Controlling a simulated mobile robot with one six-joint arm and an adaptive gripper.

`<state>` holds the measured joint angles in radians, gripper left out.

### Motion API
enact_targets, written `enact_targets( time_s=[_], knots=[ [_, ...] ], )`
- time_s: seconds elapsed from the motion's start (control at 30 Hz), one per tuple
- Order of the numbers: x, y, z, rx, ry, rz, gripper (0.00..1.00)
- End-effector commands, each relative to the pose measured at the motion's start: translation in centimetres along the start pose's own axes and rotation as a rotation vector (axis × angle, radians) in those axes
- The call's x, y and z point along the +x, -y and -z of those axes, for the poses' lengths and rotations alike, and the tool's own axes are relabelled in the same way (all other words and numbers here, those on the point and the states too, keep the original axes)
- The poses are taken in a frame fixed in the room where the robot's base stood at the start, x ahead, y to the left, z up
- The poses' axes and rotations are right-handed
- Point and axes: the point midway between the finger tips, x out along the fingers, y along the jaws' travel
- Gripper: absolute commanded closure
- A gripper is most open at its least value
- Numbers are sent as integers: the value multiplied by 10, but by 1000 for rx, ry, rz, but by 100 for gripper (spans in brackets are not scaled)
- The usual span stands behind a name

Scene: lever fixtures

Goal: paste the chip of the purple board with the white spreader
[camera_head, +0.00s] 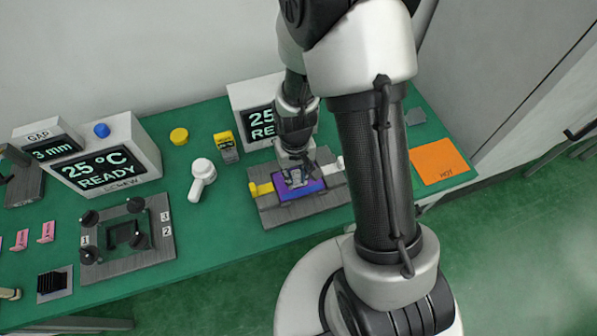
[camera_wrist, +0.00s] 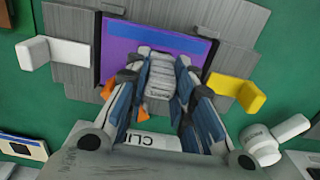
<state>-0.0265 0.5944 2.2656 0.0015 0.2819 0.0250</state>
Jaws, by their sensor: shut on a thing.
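The purple board (camera_head: 285,191) sits in a grey fixture (camera_head: 270,214) with a yellow lever (camera_head: 261,188) at its left and a white lever at its right, in the head view. In the wrist view the purple board (camera_wrist: 122,62) lies under my fingers, with the white lever (camera_wrist: 55,52) left and the yellow lever (camera_wrist: 238,92) right. My gripper (camera_wrist: 160,85) is over the board, also seen in the head view (camera_head: 297,180).
A white handled tool (camera_head: 202,178) and a yellow-and-grey block (camera_head: 226,148) stand left of the fixture. A display box (camera_head: 250,98) stands behind it. An orange HOT mat (camera_head: 438,161) is at right. Another fixture (camera_head: 152,246) with black knobs is at left.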

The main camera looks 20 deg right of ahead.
Motion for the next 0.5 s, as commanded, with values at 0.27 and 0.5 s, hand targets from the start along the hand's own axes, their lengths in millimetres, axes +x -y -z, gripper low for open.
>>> enact_targets(
  time_s=[0.27,0.5],
  knots=[
    [1,-9,4,2,0,0,98],
    [1,-19,10,2,-2,0,98]
  ],
)
